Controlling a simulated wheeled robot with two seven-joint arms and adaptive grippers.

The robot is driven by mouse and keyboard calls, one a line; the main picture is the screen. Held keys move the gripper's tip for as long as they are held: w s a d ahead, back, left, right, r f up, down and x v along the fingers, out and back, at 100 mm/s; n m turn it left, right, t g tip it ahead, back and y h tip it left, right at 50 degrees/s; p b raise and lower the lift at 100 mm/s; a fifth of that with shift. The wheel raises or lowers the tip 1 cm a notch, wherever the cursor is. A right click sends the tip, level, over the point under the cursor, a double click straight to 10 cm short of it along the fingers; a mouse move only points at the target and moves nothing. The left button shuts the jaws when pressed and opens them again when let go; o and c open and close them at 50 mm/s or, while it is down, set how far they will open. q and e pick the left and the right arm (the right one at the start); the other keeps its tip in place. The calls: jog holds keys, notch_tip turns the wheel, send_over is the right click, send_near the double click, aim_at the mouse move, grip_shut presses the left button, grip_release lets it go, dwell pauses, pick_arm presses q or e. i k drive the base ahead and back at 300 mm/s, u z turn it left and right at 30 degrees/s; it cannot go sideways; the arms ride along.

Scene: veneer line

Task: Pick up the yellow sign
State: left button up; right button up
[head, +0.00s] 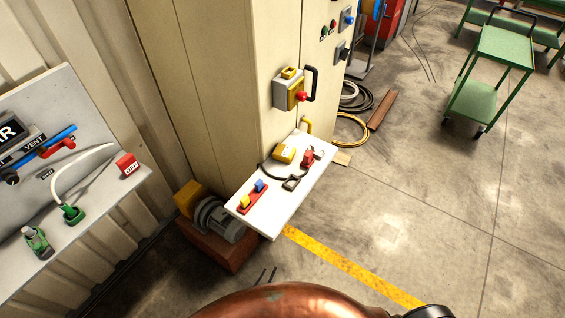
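A white shelf (272,218) juts out from the beige cabinet. A small yellow block-like item (284,152) lies towards its far end; it is too small to tell if it is the yellow sign. A red item (307,158), perhaps a padlock, is just right of it. A black cable or strap with a dark loop (291,183) lies in front of both. A red holder (252,197) with yellow and blue pieces is at the near end. Neither of my grippers shows.
A yellow switch box (290,92) with a red knob and black handle is above the shelf. A grey panel (85,110) with a red OFF tag (126,164) is left. A motor (218,218) sits below. Open floor lies right, before a green cart (480,98).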

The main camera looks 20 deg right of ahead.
aim_at(284, 153)
jog(key=u, duration=0.9)
jog(key=i, duration=0.95)
jog(key=z, duration=1.8)
